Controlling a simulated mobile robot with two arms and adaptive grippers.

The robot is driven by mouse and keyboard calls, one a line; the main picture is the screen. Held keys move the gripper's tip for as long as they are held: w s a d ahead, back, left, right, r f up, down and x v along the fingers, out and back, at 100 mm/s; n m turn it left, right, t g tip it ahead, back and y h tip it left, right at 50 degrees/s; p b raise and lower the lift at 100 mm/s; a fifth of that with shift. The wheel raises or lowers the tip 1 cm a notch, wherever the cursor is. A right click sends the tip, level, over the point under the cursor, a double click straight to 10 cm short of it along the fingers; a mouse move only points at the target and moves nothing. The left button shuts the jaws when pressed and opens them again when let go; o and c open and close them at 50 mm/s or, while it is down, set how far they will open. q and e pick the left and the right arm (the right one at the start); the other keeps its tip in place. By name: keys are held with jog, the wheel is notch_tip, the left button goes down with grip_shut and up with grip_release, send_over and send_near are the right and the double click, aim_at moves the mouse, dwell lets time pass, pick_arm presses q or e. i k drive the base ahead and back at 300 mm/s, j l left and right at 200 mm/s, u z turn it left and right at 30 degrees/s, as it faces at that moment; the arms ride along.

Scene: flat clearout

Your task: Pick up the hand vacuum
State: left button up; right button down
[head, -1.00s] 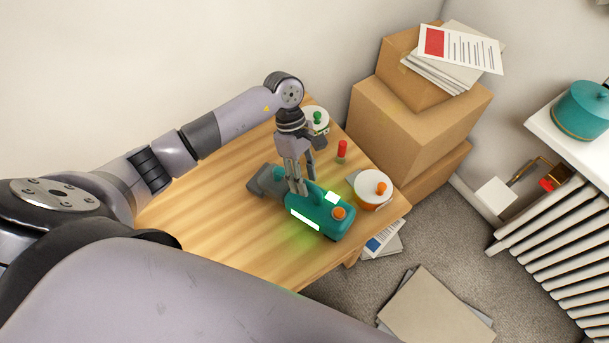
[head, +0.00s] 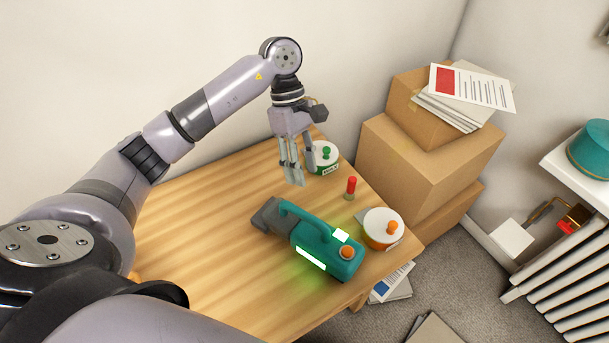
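The hand vacuum (head: 328,257) lies on the wooden table (head: 205,235). It has a teal body, a grey nozzle pointing to the upper left, an arched teal handle, an orange knob and glowing white panels. My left gripper (head: 294,180) hangs above the table, fingers down, above and beyond the vacuum's handle, and apart from it. It holds nothing that I can see. My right gripper is not in view.
Cardboard boxes (head: 420,165) are stacked beyond. The table's left part is clear.

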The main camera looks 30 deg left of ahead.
aim_at(318, 241)
jog(key=k+l, duration=0.5)
jog(key=k, duration=0.15)
jog(key=k+l, duration=0.5)
jog(key=k, duration=0.2)
